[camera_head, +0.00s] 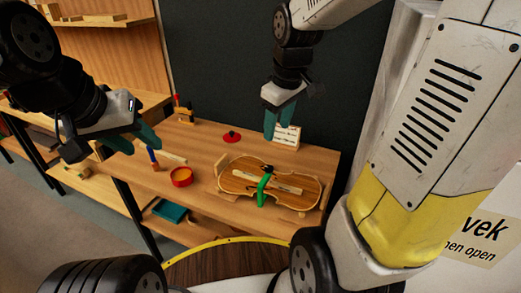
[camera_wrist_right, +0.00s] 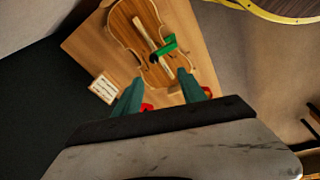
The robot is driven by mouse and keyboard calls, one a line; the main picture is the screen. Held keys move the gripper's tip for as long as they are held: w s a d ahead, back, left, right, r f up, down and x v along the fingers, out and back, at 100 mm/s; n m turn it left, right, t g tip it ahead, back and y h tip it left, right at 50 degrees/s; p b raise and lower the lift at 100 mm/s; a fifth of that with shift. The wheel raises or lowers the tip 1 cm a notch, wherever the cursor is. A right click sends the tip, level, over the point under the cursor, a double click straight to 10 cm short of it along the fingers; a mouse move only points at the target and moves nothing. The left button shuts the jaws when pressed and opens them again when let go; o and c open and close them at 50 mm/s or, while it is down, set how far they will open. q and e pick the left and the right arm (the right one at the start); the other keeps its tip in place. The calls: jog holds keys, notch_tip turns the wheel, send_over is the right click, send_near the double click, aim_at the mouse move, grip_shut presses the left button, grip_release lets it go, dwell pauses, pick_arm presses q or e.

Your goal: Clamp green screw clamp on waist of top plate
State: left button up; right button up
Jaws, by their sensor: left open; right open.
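The violin body with its light top plate (camera_head: 236,184) lies on the wooden bench, and it also shows in the right wrist view (camera_wrist_right: 128,32). A pale bar runs along its middle. The green screw clamp (camera_head: 263,190) sits at the near edge of the waist, reaching in over the bar; it also shows in the right wrist view (camera_wrist_right: 164,45). My right gripper (camera_head: 276,126) is open and empty above the bench, behind the violin and apart from the clamp. Its fingers also show in the right wrist view (camera_wrist_right: 161,94). My left gripper (camera_head: 137,142) is open and empty, left of the violin.
A red bowl with yellow contents (camera_head: 181,178) stands left of the violin. A red round item (camera_head: 231,137) and a slotted pale block (camera_head: 287,137) lie behind it. A blue-handled tool (camera_head: 152,158) stands near my left gripper. A dark wall rises behind.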

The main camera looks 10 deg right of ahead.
aim_at(269, 167)
jog(key=w+f+n+g, duration=0.1)
jog(key=w+f+n, duration=0.1)
jog(key=f, duration=0.1)
jog(key=w+f+n+g, duration=0.1)
jog(key=w+f, duration=0.1)
jog(key=f, duration=0.2)
jog(key=w+f+n, duration=0.2)
jog(key=w+f, duration=0.1)
jog(key=shift+w+a+f+n+g+h, duration=0.1)
jog(key=shift+f+n+g+h, duration=0.2)
jog(key=shift+f+g, duration=0.1)
notch_tip(269, 167, down, 8)
jog(key=shift+r, duration=0.25)
jog(key=shift+c, duration=0.2)
grip_shut()
